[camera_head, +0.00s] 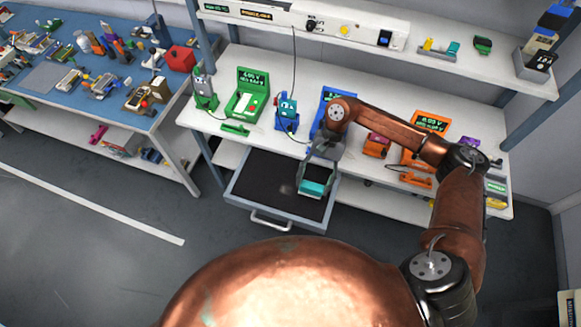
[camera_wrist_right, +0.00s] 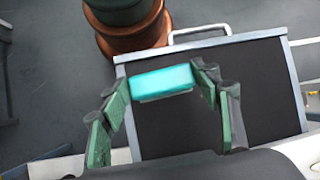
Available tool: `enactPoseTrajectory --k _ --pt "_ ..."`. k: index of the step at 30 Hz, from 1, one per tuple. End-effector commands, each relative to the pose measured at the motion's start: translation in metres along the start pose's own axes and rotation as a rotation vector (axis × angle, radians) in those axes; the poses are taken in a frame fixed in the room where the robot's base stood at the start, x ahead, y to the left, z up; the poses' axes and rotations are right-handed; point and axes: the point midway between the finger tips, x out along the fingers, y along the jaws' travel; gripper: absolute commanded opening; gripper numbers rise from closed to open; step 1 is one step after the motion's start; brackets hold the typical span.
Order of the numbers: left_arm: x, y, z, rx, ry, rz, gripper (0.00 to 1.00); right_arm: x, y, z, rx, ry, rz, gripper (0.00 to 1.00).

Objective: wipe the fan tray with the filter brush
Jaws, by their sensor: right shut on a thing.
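The fan tray (camera_head: 262,174) is a pulled-out grey-rimmed drawer with a dark, flat inside and a bar handle at its front. It fills much of the right wrist view (camera_wrist_right: 262,85). A small pale smudge (camera_head: 287,189) lies on its dark floor. My right gripper (camera_head: 318,178) is shut on the filter brush, a teal block (camera_head: 312,189) with a pale underside, over the right part of the tray. The brush also shows between the fingers in the right wrist view (camera_wrist_right: 162,82). I cannot tell whether it touches the tray floor. My left gripper is not in view.
The white bench (camera_head: 215,122) above the tray carries a green meter (camera_head: 247,97), a blue device (camera_head: 286,112) and orange devices (camera_head: 430,128). A blue table (camera_head: 60,100) with many tools stands at the left. Open floor lies in front of the tray.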

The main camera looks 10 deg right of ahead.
Motion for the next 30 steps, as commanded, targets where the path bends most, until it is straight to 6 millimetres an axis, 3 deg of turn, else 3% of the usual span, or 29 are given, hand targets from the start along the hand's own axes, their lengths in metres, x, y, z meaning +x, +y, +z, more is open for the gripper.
enactPoseTrajectory --k 1,3,9,15,21,30 --pt "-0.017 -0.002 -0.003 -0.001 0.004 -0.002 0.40 0.004 -0.006 0.002 0.112 0.010 -0.072 0.31" --pt "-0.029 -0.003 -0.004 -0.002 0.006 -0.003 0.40 0.013 -0.019 -0.003 0.291 0.040 -0.183 0.31" --pt "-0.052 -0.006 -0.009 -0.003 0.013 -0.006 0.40 0.021 -0.052 -0.014 0.709 0.115 -0.443 0.31" --pt "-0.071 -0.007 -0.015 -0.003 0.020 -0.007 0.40 0.017 -0.081 -0.017 1.023 0.169 -0.639 0.31" --pt "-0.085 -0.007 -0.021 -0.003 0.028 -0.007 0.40 0.007 -0.099 -0.019 1.260 0.208 -0.779 0.31" --pt "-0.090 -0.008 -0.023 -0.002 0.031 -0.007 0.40 0.001 -0.108 -0.022 1.414 0.234 -0.866 0.31"
